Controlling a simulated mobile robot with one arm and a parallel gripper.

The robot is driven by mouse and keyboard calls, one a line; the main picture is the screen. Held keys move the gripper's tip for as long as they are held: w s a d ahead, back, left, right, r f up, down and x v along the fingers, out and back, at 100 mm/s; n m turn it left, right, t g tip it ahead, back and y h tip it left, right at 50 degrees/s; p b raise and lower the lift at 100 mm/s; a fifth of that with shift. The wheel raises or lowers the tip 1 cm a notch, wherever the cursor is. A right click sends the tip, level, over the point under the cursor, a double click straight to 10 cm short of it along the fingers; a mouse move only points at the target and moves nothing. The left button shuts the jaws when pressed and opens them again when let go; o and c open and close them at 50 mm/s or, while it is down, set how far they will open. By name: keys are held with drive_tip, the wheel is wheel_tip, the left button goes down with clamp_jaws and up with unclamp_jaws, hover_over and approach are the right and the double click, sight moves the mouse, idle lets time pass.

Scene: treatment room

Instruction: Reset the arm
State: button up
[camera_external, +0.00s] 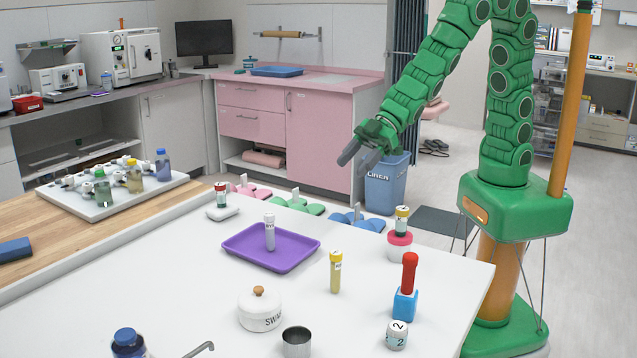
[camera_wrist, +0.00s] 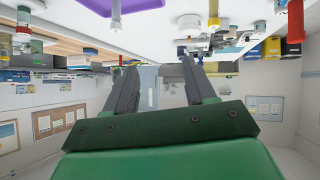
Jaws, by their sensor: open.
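My arm is green, with its base at the right of the external view. My gripper (camera_external: 358,152) is raised beyond the back edge of the white table (camera_external: 180,300), in front of the pink cabinets. Its two grey fingers are apart with nothing between them. In the wrist view the gripper (camera_wrist: 158,75) also shows with its fingers spread and empty, and the scene appears upside down.
A blue bin (camera_external: 387,185) stands behind.

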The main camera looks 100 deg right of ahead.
drive_tip(key=s+d+r+m+g+h, duration=0.1)
drive_tip(key=s+d+m+g+h, duration=0.15)
drive_tip(key=s+d, duration=0.65)
drive_tip(key=s+d+r+m+g+h, duration=0.15)
drive_tip(key=s+d+h, duration=0.35)
drive_tip(key=d, duration=0.5)
drive_tip(key=s+d+r+m+g+y, duration=0.1)
drive_tip(key=s+g, duration=0.2)
drive_tip(key=s, duration=1)
drive_tip(key=s+d+r+m+g+y, duration=0.1)
drive_tip(key=s+g, duration=0.3)
drive_tip(key=s, duration=0.9)
drive_tip(key=shift+m, duration=0.6)
drive_tip(key=shift+d+r+y, duration=0.1)
drive_tip(key=shift+y, duration=0.15)
